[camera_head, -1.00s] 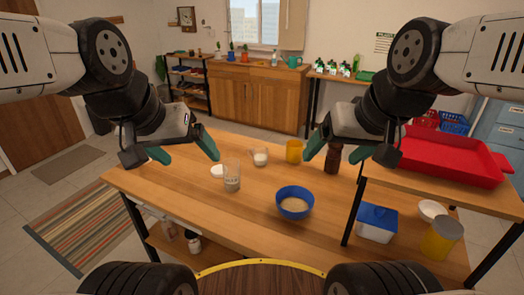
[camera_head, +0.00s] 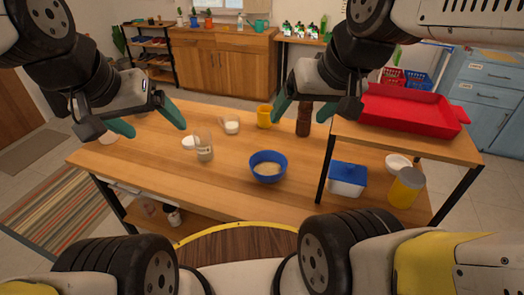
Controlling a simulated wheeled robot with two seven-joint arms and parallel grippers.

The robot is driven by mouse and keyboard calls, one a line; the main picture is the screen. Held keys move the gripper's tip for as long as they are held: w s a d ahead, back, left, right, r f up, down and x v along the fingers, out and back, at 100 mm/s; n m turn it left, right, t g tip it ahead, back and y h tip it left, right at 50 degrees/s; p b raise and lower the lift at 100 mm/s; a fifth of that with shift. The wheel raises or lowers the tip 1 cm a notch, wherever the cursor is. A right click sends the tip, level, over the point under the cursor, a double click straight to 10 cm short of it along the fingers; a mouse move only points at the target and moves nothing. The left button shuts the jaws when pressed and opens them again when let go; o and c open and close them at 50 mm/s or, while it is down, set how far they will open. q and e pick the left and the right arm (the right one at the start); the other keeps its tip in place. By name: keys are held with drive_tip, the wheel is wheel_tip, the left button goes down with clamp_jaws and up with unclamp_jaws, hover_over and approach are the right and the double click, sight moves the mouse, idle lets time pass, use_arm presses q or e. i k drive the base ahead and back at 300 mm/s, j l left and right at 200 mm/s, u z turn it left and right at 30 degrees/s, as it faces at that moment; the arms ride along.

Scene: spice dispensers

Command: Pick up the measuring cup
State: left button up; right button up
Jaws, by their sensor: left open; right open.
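Two clear vessels stand on the wooden table. One is a small cup with a side handle and white contents (camera_head: 231,127); the other is a taller clear cup with pale contents (camera_head: 204,149), nearer to me. I cannot tell for sure which is the measuring cup. My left gripper (camera_head: 159,131), with teal fingers, is open and empty, above the table's left part and left of both cups in the picture. My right gripper (camera_head: 305,113) is open, to the right of both cups, in front of a dark brown bottle (camera_head: 304,125) in the picture.
A white round lid or dish (camera_head: 189,142) lies beside the taller cup. A yellow cup (camera_head: 264,116) and a blue bowl (camera_head: 267,170) stand to the right. A raised shelf with a red tray (camera_head: 410,110) bounds the right side. The table's left front is clear.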

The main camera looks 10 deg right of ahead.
sight(228, 123)
drive_tip(key=i+j+z, duration=0.2)
drive_tip(key=j, duration=0.2)
drive_tip(key=i+j+z, duration=0.1)
drive_tip(key=j+z, duration=0.15)
drive_tip(key=j, duration=0.2)
drive_tip(key=i+j+z, duration=0.2)
drive_tip(key=j, duration=0.25)
drive_tip(key=j+z, duration=0.25)
drive_tip(key=j, duration=0.15)
